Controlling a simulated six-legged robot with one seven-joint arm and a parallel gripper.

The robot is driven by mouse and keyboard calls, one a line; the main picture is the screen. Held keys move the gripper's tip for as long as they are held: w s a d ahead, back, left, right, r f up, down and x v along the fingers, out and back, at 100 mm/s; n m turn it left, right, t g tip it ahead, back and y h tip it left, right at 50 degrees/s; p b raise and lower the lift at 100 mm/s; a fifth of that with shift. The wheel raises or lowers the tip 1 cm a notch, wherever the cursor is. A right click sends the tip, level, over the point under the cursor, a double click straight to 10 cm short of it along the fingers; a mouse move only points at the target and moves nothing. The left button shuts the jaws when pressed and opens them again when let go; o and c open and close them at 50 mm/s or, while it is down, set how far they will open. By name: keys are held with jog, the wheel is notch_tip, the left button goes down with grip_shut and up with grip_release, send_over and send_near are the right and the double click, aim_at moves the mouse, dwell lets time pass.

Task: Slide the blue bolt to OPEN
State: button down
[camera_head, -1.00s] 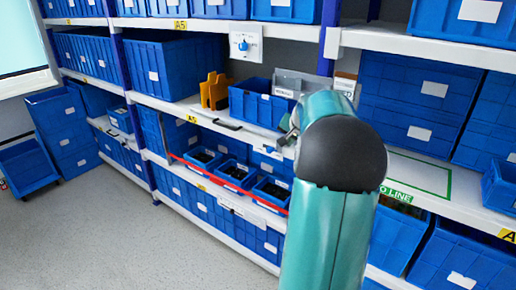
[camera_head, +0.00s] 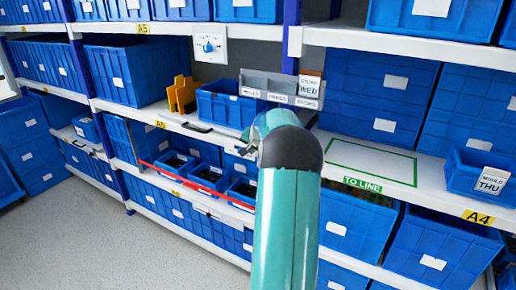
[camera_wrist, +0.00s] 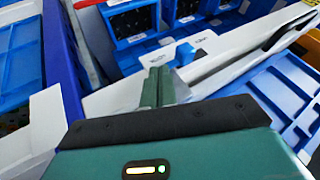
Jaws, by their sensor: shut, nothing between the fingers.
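In the wrist view, a small blue block (camera_wrist: 185,53), which looks like the bolt, sits on a white plate (camera_wrist: 158,56) with small labels on both sides; I cannot read the labels. My gripper (camera_wrist: 159,75) is shut and empty, its fingertips just in front of the plate and slightly left of the blue block. I cannot tell whether they touch the plate. In the head view my gripper (camera_head: 250,148) is near the middle shelf's front edge, and the bolt is too small or hidden to make out clearly.
A white switch box (camera_head: 209,46) with a blue knob hangs on the upper shelf edge. A blue bin (camera_head: 225,106) and yellow holder (camera_head: 182,95) stand on the middle shelf. Small bins (camera_head: 208,177) sit below behind a red bar. A green-outlined shelf area (camera_head: 370,160) is clear.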

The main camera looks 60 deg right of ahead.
jog(key=shift+w+a, duration=0.2)
jog(key=shift+w, duration=0.85)
jog(key=shift+w, duration=0.1)
jog(key=shift+w+a, duration=0.2)
jog(key=shift+w, duration=1.55)
